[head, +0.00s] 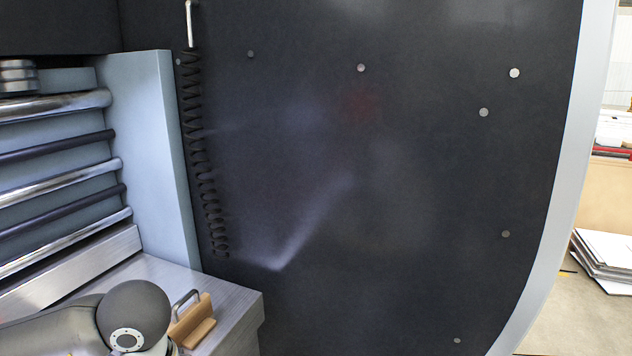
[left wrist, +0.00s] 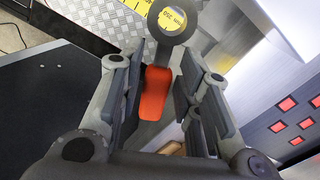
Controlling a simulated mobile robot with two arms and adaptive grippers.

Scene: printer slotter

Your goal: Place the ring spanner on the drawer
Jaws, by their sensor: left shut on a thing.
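The ring spanner (left wrist: 155,92) shows in the left wrist view with an orange handle and a dark grey ring end (left wrist: 185,36). My left gripper (left wrist: 161,66) is shut on it, with the fingers on either side of the handle. The ring end sticks out beyond the fingertips. In the head view my left arm shows at the lower left, but its gripper and the spanner are not visible. A brushed-metal ledge (head: 235,298) is at the lower left of the head view; I cannot tell if it is the drawer. My right gripper is in neither view.
A wooden block with a metal handle (head: 192,325) stands on the ledge beside my arm. Metal and dark rollers (head: 60,185) are at the left. A black coiled cable (head: 205,170) hangs by a dark panel (head: 400,200). Stacked sheets (head: 605,255) lie at the far right.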

